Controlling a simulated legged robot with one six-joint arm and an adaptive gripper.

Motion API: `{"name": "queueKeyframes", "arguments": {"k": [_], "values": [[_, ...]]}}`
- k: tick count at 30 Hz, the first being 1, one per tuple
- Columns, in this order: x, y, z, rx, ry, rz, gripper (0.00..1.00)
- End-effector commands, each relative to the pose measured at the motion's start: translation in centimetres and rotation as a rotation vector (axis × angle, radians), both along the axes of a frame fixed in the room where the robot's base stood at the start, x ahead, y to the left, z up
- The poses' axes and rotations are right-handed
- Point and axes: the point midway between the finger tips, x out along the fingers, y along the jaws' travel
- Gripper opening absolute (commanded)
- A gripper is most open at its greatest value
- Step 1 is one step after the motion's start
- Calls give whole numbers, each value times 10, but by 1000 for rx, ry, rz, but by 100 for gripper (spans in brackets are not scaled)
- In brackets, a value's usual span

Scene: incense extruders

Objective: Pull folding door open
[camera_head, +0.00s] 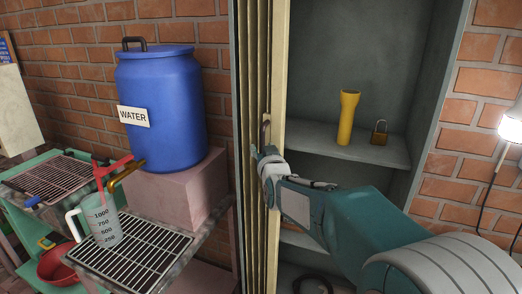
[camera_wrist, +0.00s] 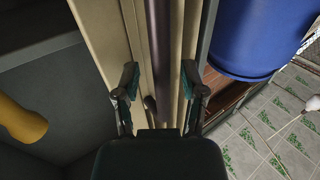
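The folding door (camera_head: 254,60) is a cream, pleated panel bunched at the left side of a grey cabinet (camera_head: 350,35), whose inside is widely exposed. A dark brown upright handle (camera_head: 266,131) is on the door's leading edge; it also shows in the wrist view (camera_wrist: 160,45). My gripper (camera_head: 266,158) is at the door edge by the lower part of the handle. In the wrist view, my gripper's two fingers (camera_wrist: 160,82) stand apart, one on each side of the handle, with gaps visible between. Whether either finger touches the door is unclear.
A yellow flashlight (camera_head: 347,118) and a padlock (camera_head: 380,132) stand on the cabinet shelf (camera_head: 330,146). Left of the door are a blue water barrel (camera_head: 160,95) on a pink block (camera_head: 175,190), a measuring jug (camera_head: 103,222) on a grille, and a red bowl (camera_head: 58,267). A lit lamp (camera_head: 511,122) is at right.

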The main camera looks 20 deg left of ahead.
Motion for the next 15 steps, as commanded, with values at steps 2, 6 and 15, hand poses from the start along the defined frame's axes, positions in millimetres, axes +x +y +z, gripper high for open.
{"name": "queueKeyframes", "arguments": {"k": [2,6,15], "values": [[0,0,0,0,0,0,54],[-4,-1,0,-1,0,1,54],[-46,-26,0,-1,-1,1,54]]}}
